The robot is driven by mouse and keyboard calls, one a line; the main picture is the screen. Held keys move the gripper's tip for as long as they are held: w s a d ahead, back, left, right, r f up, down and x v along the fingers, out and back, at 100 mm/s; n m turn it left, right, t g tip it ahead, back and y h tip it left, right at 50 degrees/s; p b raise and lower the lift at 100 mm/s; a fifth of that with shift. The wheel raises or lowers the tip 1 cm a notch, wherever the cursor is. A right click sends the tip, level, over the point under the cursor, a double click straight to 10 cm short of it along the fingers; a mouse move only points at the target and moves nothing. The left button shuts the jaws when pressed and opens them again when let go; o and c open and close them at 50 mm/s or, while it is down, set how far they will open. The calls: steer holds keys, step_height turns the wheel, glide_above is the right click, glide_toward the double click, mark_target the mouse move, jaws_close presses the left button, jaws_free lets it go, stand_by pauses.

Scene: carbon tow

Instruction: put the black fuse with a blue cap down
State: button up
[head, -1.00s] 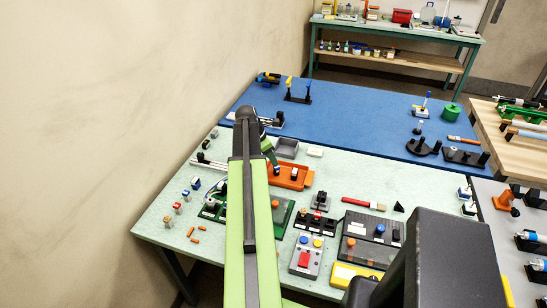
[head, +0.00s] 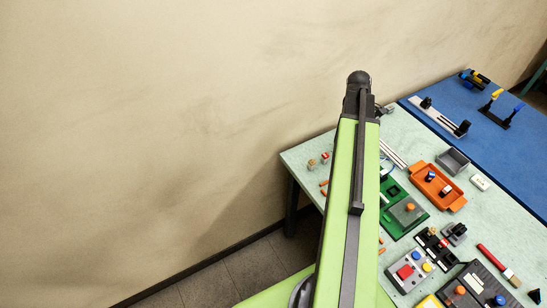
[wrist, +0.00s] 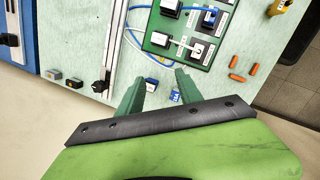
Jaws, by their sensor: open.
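My gripper (wrist: 158,84) is open in the wrist view, its two green fingers apart over the pale table, with nothing held between them. A small blue and white piece (wrist: 175,96) is beside the right finger; I cannot tell whether it is the fuse. Either may be the black fuse with a blue cap. The gripper is mostly hidden behind my arm in the head view.
A green board (wrist: 165,50) with blue and white wires is just beyond the fingers. Several orange cylinders (wrist: 254,70) lie to its right. Red-topped pieces (head: 325,157) stand near the table's wall-side corner.

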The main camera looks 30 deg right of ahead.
steer(key=w+a+m+t+y, duration=0.1)
steer(key=w+a, duration=0.3)
steer(key=a, duration=0.6)
steer(key=w+a+m, duration=0.1)
steer(key=w+a, duration=0.3)
steer(key=a, duration=0.6)
steer(key=a+m+y, duration=0.1)
steer(key=a+m, duration=0.3)
steer(key=a, duration=2.2)
steer(key=shift+w+f+y, duration=0.25)
steer(key=shift+f+y, duration=0.15)
steer(key=shift+d, duration=0.1)
